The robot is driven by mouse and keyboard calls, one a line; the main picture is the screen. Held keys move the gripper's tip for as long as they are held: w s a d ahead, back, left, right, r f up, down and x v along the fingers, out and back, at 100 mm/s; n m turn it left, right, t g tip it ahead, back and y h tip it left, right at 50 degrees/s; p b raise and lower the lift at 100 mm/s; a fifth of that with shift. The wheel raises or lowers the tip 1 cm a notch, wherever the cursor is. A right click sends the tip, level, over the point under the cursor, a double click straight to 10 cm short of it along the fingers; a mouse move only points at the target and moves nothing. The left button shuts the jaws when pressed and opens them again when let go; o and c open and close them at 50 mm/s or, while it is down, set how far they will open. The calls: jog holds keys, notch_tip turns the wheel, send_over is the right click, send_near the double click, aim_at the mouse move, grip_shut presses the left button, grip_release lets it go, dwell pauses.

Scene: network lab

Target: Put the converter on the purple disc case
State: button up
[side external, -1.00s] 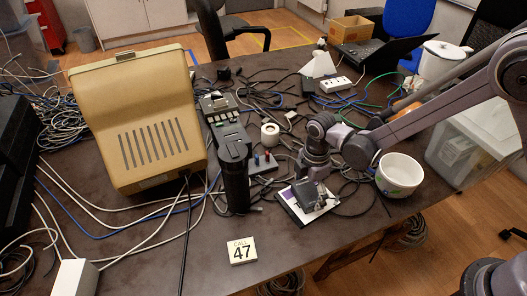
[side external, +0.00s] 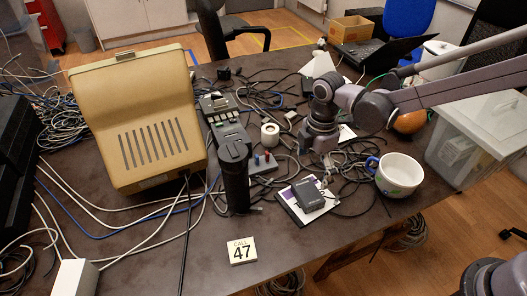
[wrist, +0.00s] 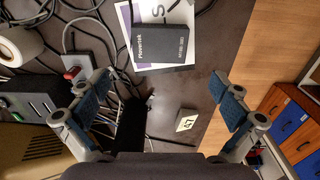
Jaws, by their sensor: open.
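The converter, a small dark box with white lettering (side external: 308,195), lies on the purple and white disc case (side external: 287,204) near the table's front edge. In the wrist view the converter (wrist: 161,44) rests on the disc case (wrist: 183,13), whose printed cover shows around it. My gripper (wrist: 162,80) is open, with nothing between its blue-padded fingers. In the side view it is above and behind the converter, apart from it; its fingertips are hard to make out there.
A white mug with a blue handle (side external: 399,175) stands right of the case. Cables lie around. Bare table lies in front, near the "47" card (side external: 241,250).

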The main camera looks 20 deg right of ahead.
jog(key=s+d+r+m+t, duration=0.3)
jog(key=s+d+r+m, duration=0.2)
jog(key=d+r+m, duration=0.5)
jog(key=s+d+r+m+t, duration=0.1)
jog(key=s+d+m+t, duration=0.3)
jog(key=s+d+m, duration=0.3)
jog(key=shift+s+r+m, duration=0.35)
jog(key=shift+r+m, duration=0.05)
jog(key=shift+m, duration=0.1)
